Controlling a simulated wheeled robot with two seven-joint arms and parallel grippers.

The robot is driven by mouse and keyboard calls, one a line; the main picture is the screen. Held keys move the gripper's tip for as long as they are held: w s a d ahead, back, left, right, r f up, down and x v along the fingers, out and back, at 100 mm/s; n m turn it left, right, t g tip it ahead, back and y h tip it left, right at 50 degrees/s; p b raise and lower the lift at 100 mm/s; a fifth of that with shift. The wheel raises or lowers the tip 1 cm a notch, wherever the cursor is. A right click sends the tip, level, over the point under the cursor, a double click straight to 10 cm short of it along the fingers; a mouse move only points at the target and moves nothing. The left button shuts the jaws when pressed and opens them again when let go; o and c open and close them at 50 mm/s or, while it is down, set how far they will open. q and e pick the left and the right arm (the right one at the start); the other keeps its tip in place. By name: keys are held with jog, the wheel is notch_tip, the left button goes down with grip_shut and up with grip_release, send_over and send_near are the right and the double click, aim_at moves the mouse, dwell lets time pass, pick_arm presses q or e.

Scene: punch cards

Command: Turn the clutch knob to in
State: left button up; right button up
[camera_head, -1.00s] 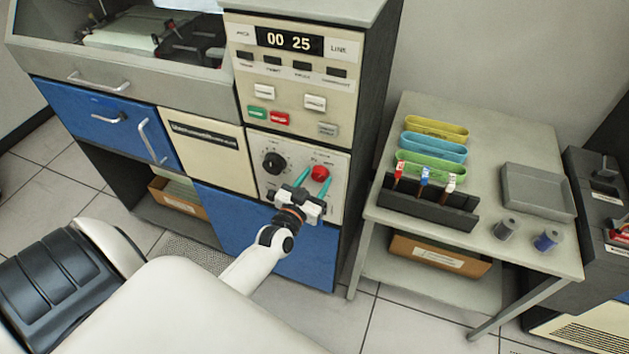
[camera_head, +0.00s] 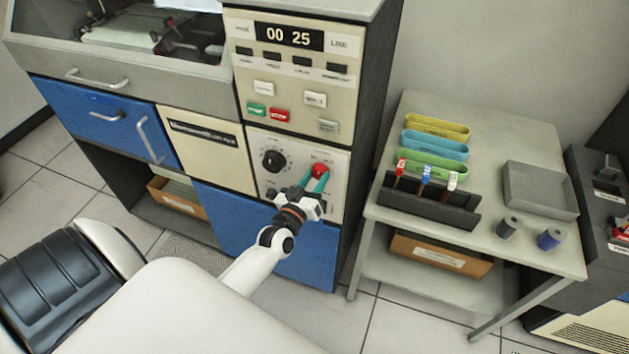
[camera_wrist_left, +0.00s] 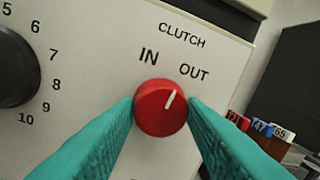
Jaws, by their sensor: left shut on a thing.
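The red clutch knob (camera_wrist_left: 161,107) is on the cream panel (camera_wrist_left: 215,40), below the words CLUTCH, IN and OUT. Its white pointer line tilts up and to the right, toward OUT rather than IN. In the head view the knob (camera_head: 319,171) shows at the tips of my left gripper (camera_head: 316,178). The teal fingers of my left gripper (camera_wrist_left: 162,112) are shut on the knob, one on each side. My right gripper is in neither view.
A black numbered dial (camera_head: 273,161) is left of the knob, and it fills the left edge of the wrist view. Several buttons and a display (camera_head: 290,39) are above. A grey table (camera_head: 530,135) with colored trays, a black rack and spools stands to the right.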

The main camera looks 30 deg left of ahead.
pick_arm(q)
jog(key=n+b, duration=0.1)
jog(key=n, duration=0.2)
jog(key=shift+f+n, duration=0.15)
jog(key=shift+n, duration=0.25)
jog(key=shift+n+t+y+b, duration=0.3)
jog(key=shift+n+b, duration=0.15)
jog(key=shift+n, duration=1.55)
jog(key=o, duration=1)
jog(key=shift+d, duration=0.1)
jog(key=s+d+f+b, duration=0.1)
jog(key=s+d+b, duration=0.1)
jog(key=s, duration=0.9)
jog(key=shift+s, duration=0.35)
